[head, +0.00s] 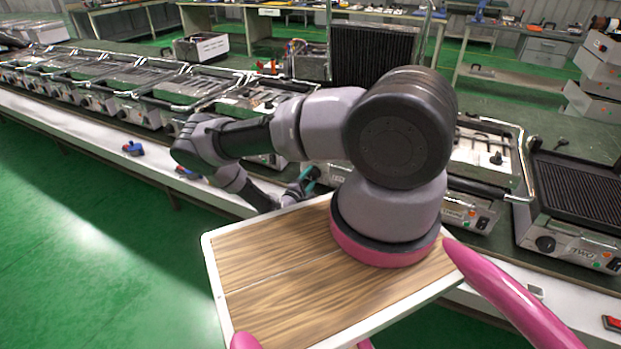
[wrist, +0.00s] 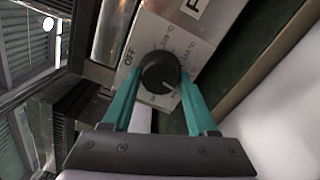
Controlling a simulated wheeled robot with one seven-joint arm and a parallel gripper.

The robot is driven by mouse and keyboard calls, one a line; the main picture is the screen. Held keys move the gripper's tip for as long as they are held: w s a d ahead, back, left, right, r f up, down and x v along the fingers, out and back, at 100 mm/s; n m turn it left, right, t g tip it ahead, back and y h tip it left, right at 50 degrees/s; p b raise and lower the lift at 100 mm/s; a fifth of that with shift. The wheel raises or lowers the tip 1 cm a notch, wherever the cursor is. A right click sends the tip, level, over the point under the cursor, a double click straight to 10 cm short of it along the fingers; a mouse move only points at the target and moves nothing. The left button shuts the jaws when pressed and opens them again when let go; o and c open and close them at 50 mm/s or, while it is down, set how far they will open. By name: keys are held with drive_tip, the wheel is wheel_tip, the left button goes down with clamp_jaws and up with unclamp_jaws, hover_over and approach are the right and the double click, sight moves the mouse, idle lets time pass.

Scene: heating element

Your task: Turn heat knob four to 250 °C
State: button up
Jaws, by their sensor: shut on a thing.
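In the wrist view, a round black knob (wrist: 160,72) sits on a metal panel with a white dial label (wrist: 184,45). OFF is printed left of the knob, temperature marks above and right of it. A light pointer line on the knob points to the lower right; I cannot read an exact temperature there. Only a letter F shows of the unit's name. My gripper (wrist: 159,76) has its teal fingers on both sides of the knob, shut on it. In the head view, my gripper (head: 307,178) is at the grill row's front, the knob hidden.
A row of grills (head: 140,102) runs along the bench. A grill marked TWO (head: 566,243) stands at the right. Blue tools (head: 133,149) lie on the white front ledge (head: 80,122). The green floor at left is clear.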

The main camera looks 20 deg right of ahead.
drive_tip(key=shift+m, duration=1.9)
drive_tip(key=o, duration=1.4)
drive_tip(key=shift+c, duration=0.2)
drive_tip(key=shift+a, duration=0.15)
drive_tip(key=v, duration=1)
drive_tip(key=shift+s+a, duration=0.2)
drive_tip(key=shift+s, duration=0.1)
drive_tip(key=shift+r, duration=0.1)
